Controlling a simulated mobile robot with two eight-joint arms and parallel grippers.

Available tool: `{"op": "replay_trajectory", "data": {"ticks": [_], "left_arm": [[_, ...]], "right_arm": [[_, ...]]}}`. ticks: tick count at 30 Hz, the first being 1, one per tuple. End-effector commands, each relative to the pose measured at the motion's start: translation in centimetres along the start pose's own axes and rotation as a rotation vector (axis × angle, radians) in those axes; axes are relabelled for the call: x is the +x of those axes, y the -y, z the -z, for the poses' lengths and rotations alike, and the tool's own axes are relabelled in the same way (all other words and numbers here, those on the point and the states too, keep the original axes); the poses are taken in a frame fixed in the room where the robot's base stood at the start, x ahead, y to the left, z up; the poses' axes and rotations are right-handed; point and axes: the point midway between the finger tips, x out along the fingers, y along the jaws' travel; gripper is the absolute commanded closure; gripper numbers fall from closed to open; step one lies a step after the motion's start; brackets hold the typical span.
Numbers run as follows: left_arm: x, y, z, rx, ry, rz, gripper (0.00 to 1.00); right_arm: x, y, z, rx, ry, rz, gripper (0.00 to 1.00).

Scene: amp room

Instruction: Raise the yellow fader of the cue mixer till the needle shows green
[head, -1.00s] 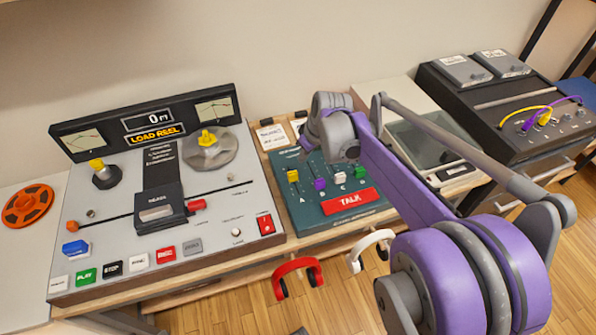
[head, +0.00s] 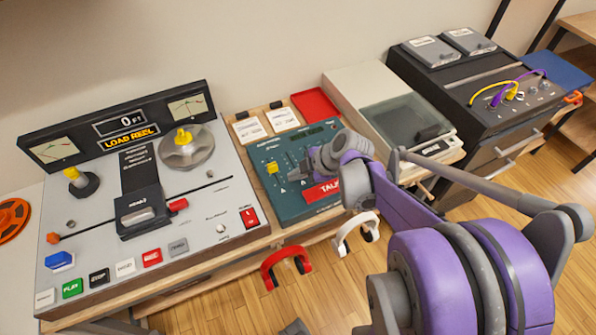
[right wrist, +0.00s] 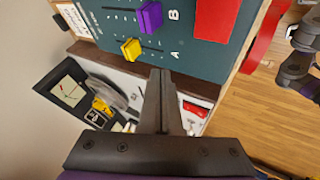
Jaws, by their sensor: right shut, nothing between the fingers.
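The cue mixer (head: 262,152) is a dark green panel on the desk, with a red TALK bar (head: 322,190). Its yellow fader (head: 272,168) is the leftmost, above the letter A. It also shows in the right wrist view (right wrist: 131,48), beside the purple fader (right wrist: 150,16). My right gripper (head: 304,166) is over the panel, right of the yellow fader in the head view, and hides other faders. In the right wrist view its fingers (right wrist: 160,74) are shut and empty, apart from the yellow fader in the picture. My left gripper is not in view.
A tape deck (head: 85,225) with two needle meters (head: 52,150) (head: 188,107) stands left of the mixer. Red headphones (head: 270,268) and white headphones (head: 343,232) hang at the desk's front. A turntable-like unit (head: 400,118) and a patch box (head: 455,85) stand right.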

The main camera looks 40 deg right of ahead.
Motion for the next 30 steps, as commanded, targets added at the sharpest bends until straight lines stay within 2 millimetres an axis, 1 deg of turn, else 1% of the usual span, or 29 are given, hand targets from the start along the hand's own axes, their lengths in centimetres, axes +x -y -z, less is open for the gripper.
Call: {"op": "replay_trajectory", "data": {"ticks": [1, 3, 8, 9, 12, 16, 19, 30], "left_arm": [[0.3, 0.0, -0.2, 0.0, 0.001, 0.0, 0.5], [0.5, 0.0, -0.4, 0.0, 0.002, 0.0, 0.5], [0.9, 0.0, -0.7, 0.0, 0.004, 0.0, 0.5], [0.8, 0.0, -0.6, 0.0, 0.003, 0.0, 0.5], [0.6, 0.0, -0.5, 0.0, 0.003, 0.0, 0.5], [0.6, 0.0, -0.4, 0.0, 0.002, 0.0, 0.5], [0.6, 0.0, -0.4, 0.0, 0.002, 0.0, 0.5], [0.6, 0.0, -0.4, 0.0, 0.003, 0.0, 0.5]], "right_arm": [[1.4, 0.1, 0.0, -0.004, -0.001, 0.002, 1.0], [3.0, 0.1, 0.0, -0.004, -0.001, 0.003, 1.0], [6.2, 0.1, 0.0, -0.003, -0.001, 0.002, 1.0], [6.3, -0.8, 0.0, -0.001, 0.0, 0.001, 1.0], [6.8, -2.2, 0.0, 0.0, 0.001, 0.0, 1.0], [7.3, -3.2, 0.0, 0.0, 0.002, 0.0, 1.0], [7.5, -3.5, 0.0, 0.0, 0.002, 0.0, 1.0], [7.7, -3.8, 0.0, 0.0, 0.001, 0.0, 1.0]]}}
